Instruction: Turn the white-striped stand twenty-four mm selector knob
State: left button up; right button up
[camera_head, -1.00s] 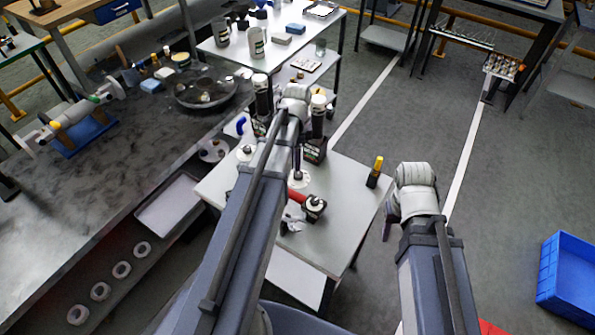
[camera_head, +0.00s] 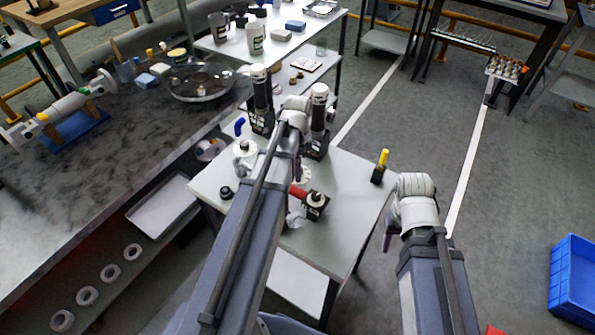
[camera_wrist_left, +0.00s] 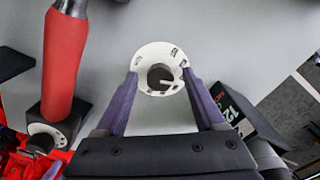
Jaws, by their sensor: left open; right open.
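In the left wrist view, a white dial ring with dark marks (camera_wrist_left: 146,56) surrounds a round dark grey selector knob (camera_wrist_left: 160,76) with a pale stripe. My left gripper (camera_wrist_left: 160,82) is open, its purple fingers at either side of the ring's lower half. The knob is between the fingertips; contact cannot be told. In the head view, part of a white dial (camera_head: 304,173) shows beside my left forearm, which hides the left gripper. My right gripper (camera_head: 388,230) is partly hidden by its wrist, right of the table. I cannot tell which stand is white-striped.
On the small white table (camera_head: 345,235), a black box with a dial (camera_head: 316,206) stands close by a red handle (camera_wrist_left: 65,65). A black block with a yellow top (camera_head: 380,166) stands near the right edge. A blue crate (camera_head: 575,280) lies on the floor at right.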

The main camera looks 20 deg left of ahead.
pick_arm(q)
jog(key=shift+c, duration=0.4)
grip_shut()
